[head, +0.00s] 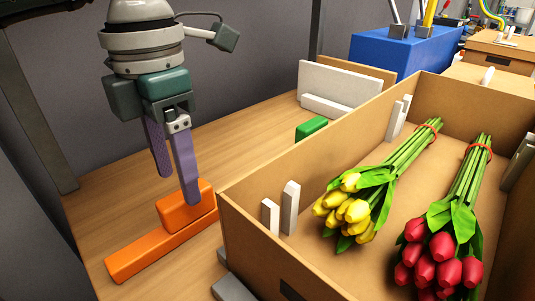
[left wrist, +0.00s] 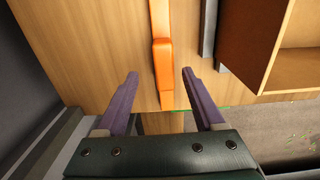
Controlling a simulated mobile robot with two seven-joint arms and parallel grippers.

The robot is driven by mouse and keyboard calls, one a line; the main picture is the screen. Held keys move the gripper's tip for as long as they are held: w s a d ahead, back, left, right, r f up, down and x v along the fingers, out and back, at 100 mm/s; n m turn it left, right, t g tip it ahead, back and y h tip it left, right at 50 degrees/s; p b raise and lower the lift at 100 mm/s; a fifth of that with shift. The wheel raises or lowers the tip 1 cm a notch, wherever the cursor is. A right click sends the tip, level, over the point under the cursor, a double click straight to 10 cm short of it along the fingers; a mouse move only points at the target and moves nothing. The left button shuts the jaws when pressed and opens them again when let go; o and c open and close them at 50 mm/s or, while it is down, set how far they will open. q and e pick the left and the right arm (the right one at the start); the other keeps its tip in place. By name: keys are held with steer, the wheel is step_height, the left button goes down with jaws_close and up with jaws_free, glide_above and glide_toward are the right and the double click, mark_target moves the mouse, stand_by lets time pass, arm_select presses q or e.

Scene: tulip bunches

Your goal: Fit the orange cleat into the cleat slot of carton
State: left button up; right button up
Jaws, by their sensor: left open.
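The orange cleat (head: 150,252) lies on the wooden table left of the carton; it is a long bar with a raised block on top. It also shows in the left wrist view (left wrist: 161,45). My left gripper (head: 178,188) is open at the raised block. In the left wrist view its fingers (left wrist: 160,74) stand apart on either side of the cleat's line, with gaps on both sides. The carton (head: 320,170) is open-topped brown cardboard. Pairs of white upright posts stand on its inner walls, one pair at the near left corner (head: 291,207) and one farther back (head: 396,118). My right gripper is not seen.
Yellow tulips (head: 352,212) and red tulips (head: 428,258) lie inside the carton. A green block (head: 311,128) and a white panel with a bar (head: 340,82) are behind it on the table. A blue box (head: 405,52) stands at the back. Grey pieces (head: 232,289) sit beside the carton.

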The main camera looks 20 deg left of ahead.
mark_target(189, 211)
arm_select(q)
steer(key=f, duration=0.6)
steer(key=shift+d+f, duration=0.3)
steer(key=shift+f, duration=0.1)
jaws_close()
